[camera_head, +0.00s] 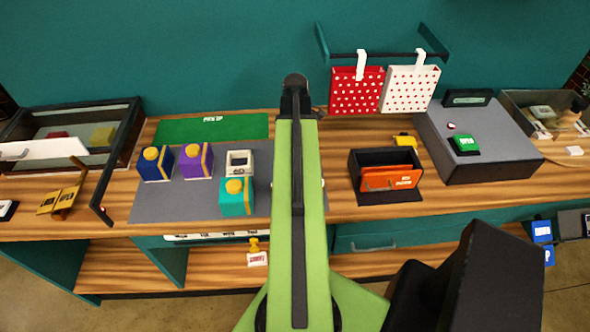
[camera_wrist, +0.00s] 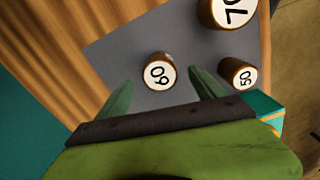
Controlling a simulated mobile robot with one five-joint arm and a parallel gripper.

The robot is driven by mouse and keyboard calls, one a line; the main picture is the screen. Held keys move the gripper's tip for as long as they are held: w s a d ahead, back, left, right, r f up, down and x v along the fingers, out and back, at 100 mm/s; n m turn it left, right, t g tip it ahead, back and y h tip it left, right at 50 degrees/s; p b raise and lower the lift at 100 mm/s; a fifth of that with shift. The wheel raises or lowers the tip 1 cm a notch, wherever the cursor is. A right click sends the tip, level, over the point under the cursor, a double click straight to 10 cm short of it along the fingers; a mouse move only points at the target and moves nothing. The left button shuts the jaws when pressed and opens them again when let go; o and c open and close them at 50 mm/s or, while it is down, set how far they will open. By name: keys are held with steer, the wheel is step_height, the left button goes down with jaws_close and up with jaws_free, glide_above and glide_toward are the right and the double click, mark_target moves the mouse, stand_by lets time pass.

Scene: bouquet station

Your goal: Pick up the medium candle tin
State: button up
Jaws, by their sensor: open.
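In the wrist view, three brown candle tins with white lids stand on a grey mat (camera_wrist: 115,48). The tin marked 60 (camera_wrist: 159,72), the medium one by its number, is ahead of my gripper (camera_wrist: 161,84), roughly centred between the two green fingers. The fingers are apart and nothing is held; whether they touch the tin cannot be told. The tin marked 50 (camera_wrist: 237,74) is just right of the right finger. The larger tin marked 70 (camera_wrist: 228,10) is at the top right, partly cut off. In the head view, my arm hides the tins and my gripper.
A teal box (camera_head: 236,197) stands on the mat's right part, with purple (camera_head: 196,161) and dark blue (camera_head: 155,163) boxes further left. An orange-fronted black holder (camera_head: 388,176) stands right of my arm. Dotted bags (camera_head: 356,90) hang behind. Wooden counter (camera_head: 345,203) shows bare beside my arm.

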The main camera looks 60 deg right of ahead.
step_height(320, 180, down, 6)
steer(key=b, duration=0.5)
steer(key=shift+w+f, duration=0.1)
steer(key=shift+f, duration=0.15)
steer(key=shift+r, duration=0.2)
steer(key=c, duration=1.7)
